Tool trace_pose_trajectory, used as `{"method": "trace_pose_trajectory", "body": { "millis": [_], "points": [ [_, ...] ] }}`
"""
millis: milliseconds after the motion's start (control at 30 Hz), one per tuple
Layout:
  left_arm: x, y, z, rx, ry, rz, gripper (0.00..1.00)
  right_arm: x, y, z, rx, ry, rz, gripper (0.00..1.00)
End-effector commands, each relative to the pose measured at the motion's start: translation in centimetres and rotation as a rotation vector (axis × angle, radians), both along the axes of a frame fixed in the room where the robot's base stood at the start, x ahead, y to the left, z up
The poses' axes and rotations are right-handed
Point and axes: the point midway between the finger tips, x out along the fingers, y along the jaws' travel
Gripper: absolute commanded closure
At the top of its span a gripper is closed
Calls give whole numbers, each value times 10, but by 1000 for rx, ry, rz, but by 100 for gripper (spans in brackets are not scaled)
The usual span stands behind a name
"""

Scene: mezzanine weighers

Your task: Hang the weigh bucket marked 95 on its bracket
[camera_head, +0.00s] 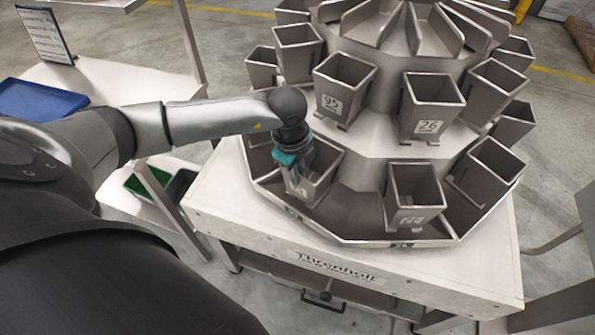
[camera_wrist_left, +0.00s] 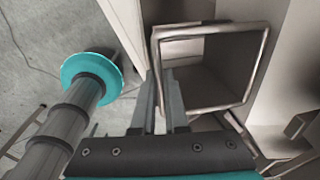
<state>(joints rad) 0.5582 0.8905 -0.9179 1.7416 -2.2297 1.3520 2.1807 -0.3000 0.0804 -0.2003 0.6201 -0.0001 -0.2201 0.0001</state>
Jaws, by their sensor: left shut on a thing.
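A grey metal weigh bucket marked 95 (camera_head: 343,85) sits upright in the upper ring of the weigher, front left. My left gripper (camera_head: 297,176) is below it, at a square, open-topped bucket (camera_head: 325,172) in the lower ring. The gripper is shut on this lower bucket's rim; in the left wrist view the fingers (camera_wrist_left: 163,98) meet the near left side of the open bucket (camera_wrist_left: 210,75). A label on the lower bucket is partly covered by the fingers, and I cannot read it. Its bracket is hidden. My right gripper is out of view.
A bucket marked 26 (camera_head: 430,103) hangs to the right in the upper ring; another lower bucket (camera_head: 414,195) is at front right. The weigher stands on a pale table (camera_head: 225,205). A blue tray (camera_head: 38,100) and green bin (camera_head: 148,185) are at left.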

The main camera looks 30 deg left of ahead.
Motion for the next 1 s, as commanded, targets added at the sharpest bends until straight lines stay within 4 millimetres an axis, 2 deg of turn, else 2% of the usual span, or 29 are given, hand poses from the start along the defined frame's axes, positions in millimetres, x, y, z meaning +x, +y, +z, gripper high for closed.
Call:
{"method": "trace_pose_trajectory", "body": {
  "millis": [67, 100, 400, 633, 733, 867, 1000],
  "points": [
    [1, 0, -1, -1, -5, 0, 100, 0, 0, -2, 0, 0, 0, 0],
    [2, 0, 0, -1, -5, 0, 86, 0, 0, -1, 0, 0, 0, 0],
    [1, 0, -1, 0, -2, 0, 54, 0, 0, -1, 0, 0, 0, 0],
    [-1, 0, -2, 1, 4, 0, 54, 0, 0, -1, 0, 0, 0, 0],
    [-1, 0, 4, 0, 2, -1, 54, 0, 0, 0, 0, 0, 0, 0],
    [-3, 1, 23, 0, -1, -2, 54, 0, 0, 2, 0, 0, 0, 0],
    [-6, 2, 56, 2, -5, -2, 54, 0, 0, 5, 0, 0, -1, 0]
  ]
}}
